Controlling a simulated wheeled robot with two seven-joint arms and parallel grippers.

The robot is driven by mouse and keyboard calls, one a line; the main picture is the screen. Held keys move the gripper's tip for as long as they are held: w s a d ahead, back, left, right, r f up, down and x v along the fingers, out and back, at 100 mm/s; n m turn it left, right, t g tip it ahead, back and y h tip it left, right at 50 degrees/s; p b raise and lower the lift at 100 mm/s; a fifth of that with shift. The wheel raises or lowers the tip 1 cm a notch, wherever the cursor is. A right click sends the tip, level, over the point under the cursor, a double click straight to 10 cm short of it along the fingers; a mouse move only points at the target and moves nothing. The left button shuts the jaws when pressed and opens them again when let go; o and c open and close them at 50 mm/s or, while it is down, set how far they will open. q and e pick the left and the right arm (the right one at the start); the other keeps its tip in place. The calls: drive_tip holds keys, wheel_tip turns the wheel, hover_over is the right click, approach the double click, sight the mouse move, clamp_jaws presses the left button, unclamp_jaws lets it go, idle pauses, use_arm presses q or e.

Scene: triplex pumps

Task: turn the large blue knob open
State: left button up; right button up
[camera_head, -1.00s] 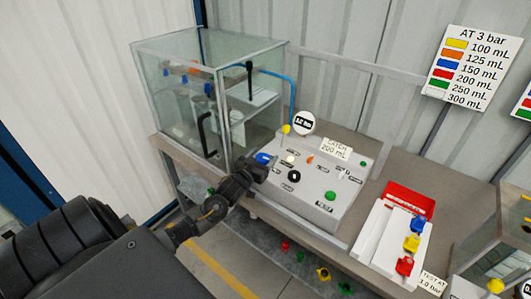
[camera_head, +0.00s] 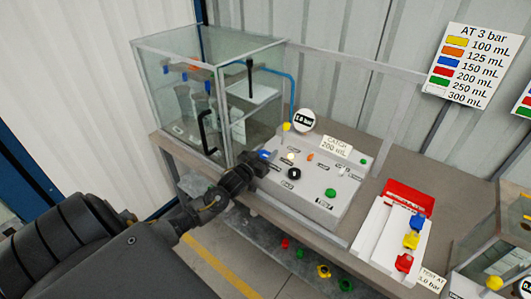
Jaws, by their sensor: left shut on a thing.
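The large blue knob (camera_head: 264,154) is at the left end of the sloped grey control panel (camera_head: 318,207), partly hidden by my gripper. My left gripper (camera_head: 257,164) reaches in from the lower left and is shut on the blue knob. Its fingertips are small and dark here, so the exact grip is hard to see. My right gripper is not in view.
A glass tank (camera_head: 165,90) with a black handle stands behind my left gripper. The panel carries a round gauge (camera_head: 304,121), a black knob (camera_head: 294,173) and a green button (camera_head: 330,193). A red-and-white tray (camera_head: 380,232) with coloured pieces lies to the right.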

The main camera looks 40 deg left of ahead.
use_arm(q)
drive_tip(key=shift+d+m+h, duration=0.1)
drive_tip(key=shift+m+h, duration=0.4)
drive_tip(key=shift+h, duration=0.3)
drive_tip(key=o, duration=1)
drive_tip(key=s+b, duration=0.2)
drive_tip(key=s, duration=0.8)
drive_tip(key=shift+s+b, duration=0.3)
drive_tip(key=shift+s, duration=0.1)
